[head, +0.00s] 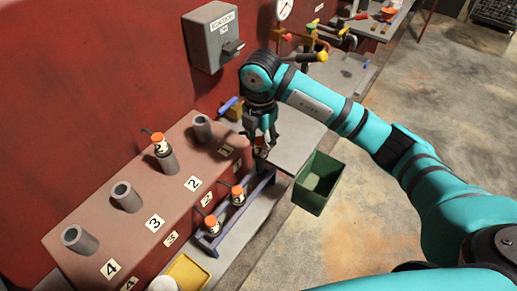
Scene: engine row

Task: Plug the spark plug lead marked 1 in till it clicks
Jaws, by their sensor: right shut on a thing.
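The red engine block has four grey tubes in a row, marked 1 to 4 on white labels. The tube by label 1 (202,128) is open and empty. A white lead with an orange band (160,144) stands in the tube by label 2. Two similar leads stand in the blue rack (252,201), one in its middle (238,195) and one nearer (212,225). My right gripper (263,146) is at the rack's far end, right of tube 1, shut on a lead that its fingers mostly hide; its number cannot be read. My left gripper is out of view.
A green bin (308,197) stands right of the rack. A yellow tray (201,274) is at the near end. A grey switch box (207,58) hangs on the red wall above tube 1. Tubes 3 (127,197) and 4 (81,240) are empty.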

